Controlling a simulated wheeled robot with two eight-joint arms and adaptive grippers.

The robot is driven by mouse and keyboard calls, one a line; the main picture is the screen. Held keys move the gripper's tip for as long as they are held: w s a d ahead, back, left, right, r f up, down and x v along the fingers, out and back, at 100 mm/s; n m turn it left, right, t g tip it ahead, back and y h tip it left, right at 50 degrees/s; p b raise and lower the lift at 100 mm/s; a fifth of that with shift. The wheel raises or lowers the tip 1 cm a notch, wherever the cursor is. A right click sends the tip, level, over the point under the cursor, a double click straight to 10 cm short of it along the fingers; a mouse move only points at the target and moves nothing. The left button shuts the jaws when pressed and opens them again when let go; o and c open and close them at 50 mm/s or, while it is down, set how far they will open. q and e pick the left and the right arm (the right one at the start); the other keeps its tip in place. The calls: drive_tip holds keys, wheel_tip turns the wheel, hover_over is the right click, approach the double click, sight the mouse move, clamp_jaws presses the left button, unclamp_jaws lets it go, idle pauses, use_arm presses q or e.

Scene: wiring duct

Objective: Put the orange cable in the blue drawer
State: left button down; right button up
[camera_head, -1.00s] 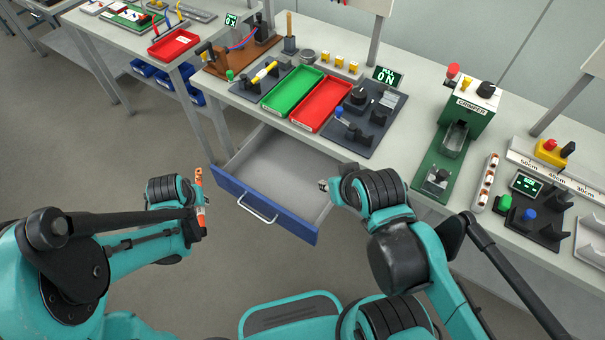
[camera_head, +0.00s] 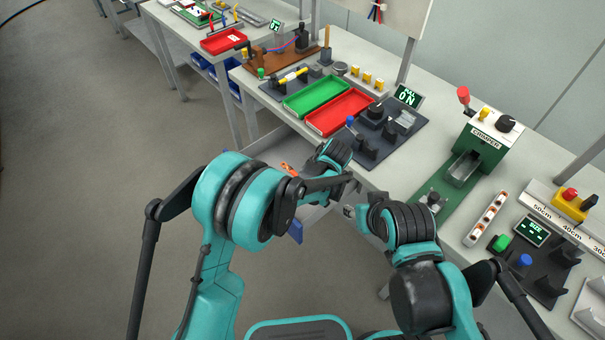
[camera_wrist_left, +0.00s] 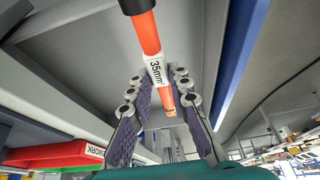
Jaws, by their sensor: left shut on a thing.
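The orange cable (camera_wrist_left: 146,35) carries a white "35mm²" label and has a black end in the left wrist view. My left gripper (camera_wrist_left: 160,88) is shut on it. In the head view only a small orange piece of the cable (camera_head: 288,168) shows behind my left arm, over the drawer area. The blue drawer is pulled open; my left arm hides most of it, leaving part of the blue front (camera_head: 296,232) in view. Whether the cable touches the drawer is unclear. My right gripper (camera_head: 349,211) is beside the drawer's right side; its jaws are too small to read.
Green (camera_head: 316,96) and red (camera_head: 340,112) trays stand on the bench above the drawer. A dark fixture (camera_head: 380,130) is right of them, and a green crimper (camera_head: 480,150) stands further right. Floor to the left is clear.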

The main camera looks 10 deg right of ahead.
use_arm(q)
drive_tip(key=shift+w+d+f, duration=0.15)
drive_tip(key=shift+f, duration=0.15)
drive_tip(key=w+a+f+b, duration=0.1)
drive_tip(key=w+a+f, duration=0.1)
drive_tip(key=a, duration=0.1)
drive_tip(key=w+a+f+b, duration=0.1)
drive_tip(key=w+a+f, duration=0.1)
drive_tip(key=a, duration=0.1)
drive_tip(key=w+a+f+b, duration=0.1)
drive_tip(key=w+a+f, duration=0.1)
drive_tip(key=a, duration=0.1)
drive_tip(key=shift+a+f+b, duration=0.2)
drive_tip(key=shift+f+b, duration=0.2)
wheel_tip(320, 180, down, 4)
drive_tip(key=shift+b, duration=0.9)
drive_tip(key=shift+r, duration=0.1)
drive_tip(key=c, duration=1.5)
unclamp_jaws()
drive_tip(key=shift+o, duration=0.4)
